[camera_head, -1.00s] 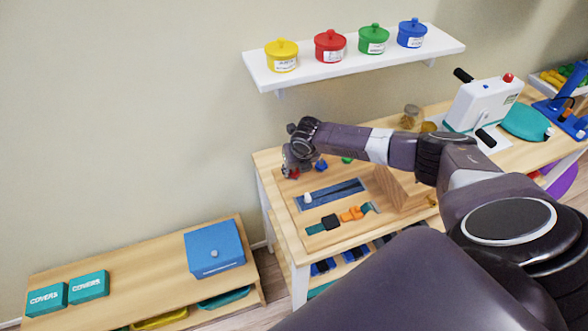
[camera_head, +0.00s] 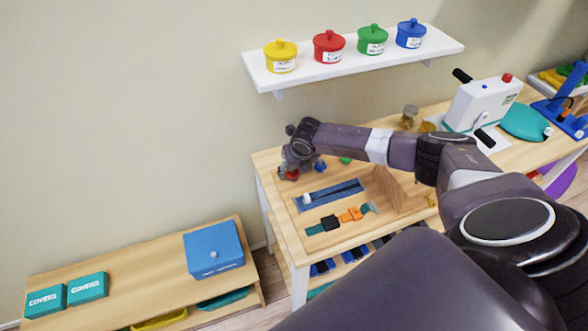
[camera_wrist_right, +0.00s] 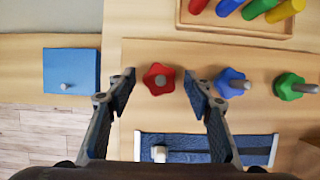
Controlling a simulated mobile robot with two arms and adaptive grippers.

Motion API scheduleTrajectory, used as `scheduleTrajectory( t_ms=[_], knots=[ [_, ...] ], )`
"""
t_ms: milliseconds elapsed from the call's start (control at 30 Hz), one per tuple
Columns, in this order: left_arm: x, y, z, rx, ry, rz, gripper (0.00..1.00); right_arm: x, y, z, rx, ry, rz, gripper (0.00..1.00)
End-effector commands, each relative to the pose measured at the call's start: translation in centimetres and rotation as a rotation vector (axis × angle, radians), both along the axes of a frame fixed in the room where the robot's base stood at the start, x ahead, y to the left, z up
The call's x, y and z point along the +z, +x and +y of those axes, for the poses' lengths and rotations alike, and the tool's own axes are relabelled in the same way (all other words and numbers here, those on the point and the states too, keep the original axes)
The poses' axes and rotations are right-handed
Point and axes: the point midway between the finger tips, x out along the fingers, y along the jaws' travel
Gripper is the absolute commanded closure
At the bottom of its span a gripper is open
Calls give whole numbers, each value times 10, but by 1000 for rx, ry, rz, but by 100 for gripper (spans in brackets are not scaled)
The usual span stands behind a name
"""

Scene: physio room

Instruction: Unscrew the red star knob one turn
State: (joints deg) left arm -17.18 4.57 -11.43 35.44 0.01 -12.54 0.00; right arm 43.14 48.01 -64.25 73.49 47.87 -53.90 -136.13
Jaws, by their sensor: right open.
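In the head view the red knob (camera_head: 292,174) shows just below my right gripper (camera_head: 286,170). In the right wrist view my right gripper (camera_wrist_right: 163,85) is open, one finger on each side of the red knob, with gaps between fingers and knob. The right finger is close to the blue star knob (camera_wrist_right: 231,82). The green star knob (camera_wrist_right: 289,87) is farther right. My left gripper is not in view.
A blue strap with a white peg (camera_wrist_right: 159,153) lies in front of the knobs. A tray of coloured pegs (camera_wrist_right: 240,28) is behind them. A blue box (camera_head: 213,250) stands on the lower bench. A shelf (camera_head: 350,62) with several coloured pots hangs above.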

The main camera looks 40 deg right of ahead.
Motion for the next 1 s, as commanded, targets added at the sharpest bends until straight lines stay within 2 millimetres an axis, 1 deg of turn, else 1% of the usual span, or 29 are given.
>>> scheduleTrajectory(
  t_ms=[167,267,600,700,800,1000],
  knots=[
    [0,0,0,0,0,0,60,11,-3,0,0,0,-2,53],
    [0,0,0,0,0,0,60,23,-8,1,0,0,-3,53],
    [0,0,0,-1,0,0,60,79,-31,7,1,0,-2,53],
    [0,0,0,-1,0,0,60,92,-36,9,1,-1,-1,53],
    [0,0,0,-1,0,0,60,102,-40,10,1,-1,-1,53],
    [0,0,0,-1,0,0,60,110,-44,11,0,0,0,53]
  ],
)
